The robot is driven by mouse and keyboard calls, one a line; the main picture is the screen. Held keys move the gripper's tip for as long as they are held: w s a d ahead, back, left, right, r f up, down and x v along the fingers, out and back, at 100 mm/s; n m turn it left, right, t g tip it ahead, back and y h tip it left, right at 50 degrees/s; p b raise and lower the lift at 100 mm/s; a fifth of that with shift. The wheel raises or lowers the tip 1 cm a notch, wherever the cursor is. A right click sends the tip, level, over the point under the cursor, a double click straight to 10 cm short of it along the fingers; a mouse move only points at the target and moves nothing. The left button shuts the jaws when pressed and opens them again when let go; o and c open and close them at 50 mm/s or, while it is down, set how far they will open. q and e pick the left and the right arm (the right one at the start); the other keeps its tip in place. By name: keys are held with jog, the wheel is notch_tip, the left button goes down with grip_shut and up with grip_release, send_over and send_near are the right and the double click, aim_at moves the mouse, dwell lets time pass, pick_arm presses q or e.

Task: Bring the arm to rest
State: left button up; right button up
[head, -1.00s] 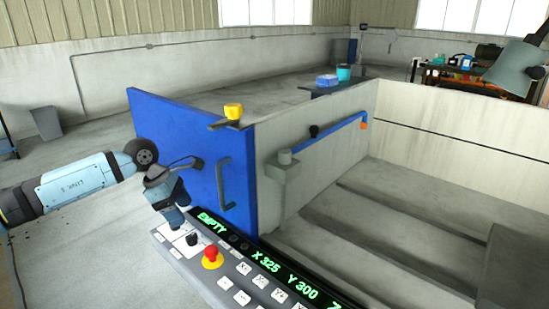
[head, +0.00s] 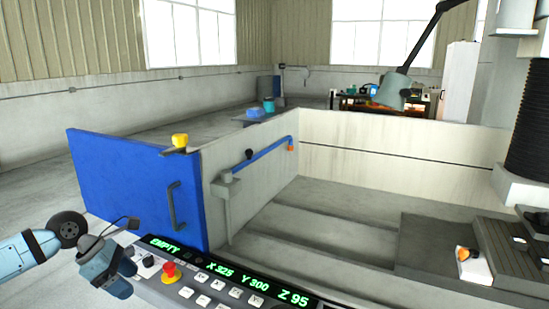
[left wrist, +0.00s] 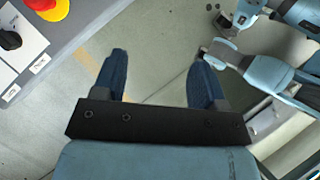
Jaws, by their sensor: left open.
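My left gripper (head: 121,285) shows at the lower left of the head view, pointing down beside the left end of the control panel (head: 215,290). Its blue-grey arm comes in from the left edge. In the left wrist view the two dark blue fingers of the left gripper (left wrist: 160,82) stand apart with only bare concrete floor seen between them. It holds nothing.
The panel carries a red stop button (head: 170,270) and a display reading EMPTY, X 325, Y 300, Z 95. Behind it stand a blue door (head: 130,190) with a dark handle and an open grey tank (head: 400,165). Open floor lies left of the door.

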pick_arm(q)
jog(key=s+d+f+n+t+h, duration=0.1)
jog(key=s+d+n+h, duration=0.15)
jog(key=d, duration=0.45)
jog(key=s+d+f+n+h, duration=0.1)
jog(key=d+f+n+h, duration=0.1)
jog(key=d+n+h, duration=0.3)
jog(key=s+d+f+n+t+h, duration=0.1)
jog(key=d+h, duration=0.2)
jog(key=d, duration=0.5)
jog(key=s+a+f+m+t+y, duration=0.1)
jog(key=s+f+m+t+y, duration=0.1)
jog(key=s+f+m+y, duration=0.65)
jog(key=s+f+m+t+y, duration=0.1)
jog(key=s+f+m+t, duration=0.35)
jog(key=m, duration=0.95)
jog(key=s+a+f+m+t+y, duration=0.1)
jog(key=s+f+m+y, duration=0.3)
jog(key=f+m, duration=0.6)
notch_tip(320, 180, up, 16)
jog(key=s+a+m+p, duration=0.1)
jog(key=s+p, duration=0.1)
jog(key=p, duration=1.6)
jog(key=shift+a+m, duration=0.15)
jog(key=shift+m, duration=0.25)
pick_arm(e)
notch_tip(320, 180, up, 14)
jog(key=d, duration=0.1)
jog(key=shift+d, duration=0.15)
